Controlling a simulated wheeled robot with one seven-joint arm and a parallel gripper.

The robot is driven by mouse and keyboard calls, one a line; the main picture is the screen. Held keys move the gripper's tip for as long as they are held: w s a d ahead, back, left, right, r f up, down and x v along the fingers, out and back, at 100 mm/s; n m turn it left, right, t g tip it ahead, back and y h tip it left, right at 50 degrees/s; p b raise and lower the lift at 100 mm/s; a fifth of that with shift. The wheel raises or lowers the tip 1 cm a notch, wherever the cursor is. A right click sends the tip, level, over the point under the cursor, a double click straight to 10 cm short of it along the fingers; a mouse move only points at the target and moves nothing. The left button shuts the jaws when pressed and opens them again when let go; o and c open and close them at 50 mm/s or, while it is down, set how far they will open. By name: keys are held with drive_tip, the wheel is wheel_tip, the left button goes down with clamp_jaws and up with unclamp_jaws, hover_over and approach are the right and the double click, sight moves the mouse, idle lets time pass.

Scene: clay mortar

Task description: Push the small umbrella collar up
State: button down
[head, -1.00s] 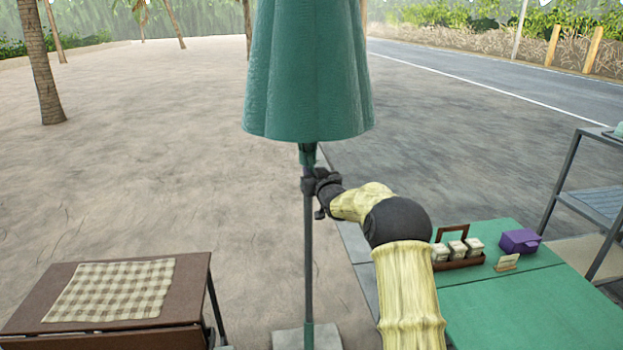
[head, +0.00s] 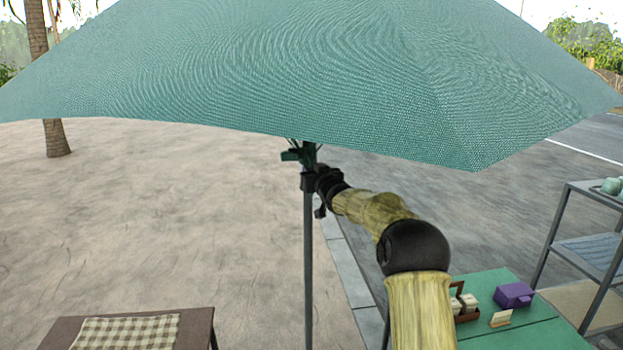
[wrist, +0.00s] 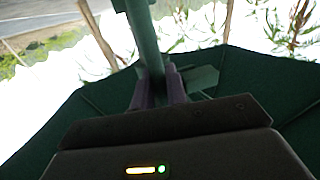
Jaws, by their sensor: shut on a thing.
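The green umbrella canopy (head: 300,85) is spread wide across the top of the head view. Its thin grey pole (head: 308,260) stands upright below it. My gripper (head: 309,181) is at the pole just under the canopy, shut around the dark collar. The collar itself is mostly hidden by my fingers. Green fittings (head: 300,153) show right above my gripper. In the wrist view my two fingers (wrist: 160,88) close on either side of the green shaft (wrist: 143,40), with the dark underside of the canopy (wrist: 265,80) behind.
A brown table with a checkered cloth (head: 125,332) is at the lower left. A green table (head: 530,335) with a purple box (head: 514,295) and a caddy (head: 466,312) is at the lower right. A grey shelf (head: 585,250) stands at the right edge.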

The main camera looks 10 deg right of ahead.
sight(312, 159)
wheel_tip(312, 159, up, 6)
drive_tip(key=p, duration=0.3)
drive_tip(key=shift+f, duration=0.2)
drive_tip(key=c, duration=1.5)
unclamp_jaws()
drive_tip(key=shift+f, duration=0.1)
wheel_tip(312, 159, down, 30)
drive_tip(key=b, duration=1.9)
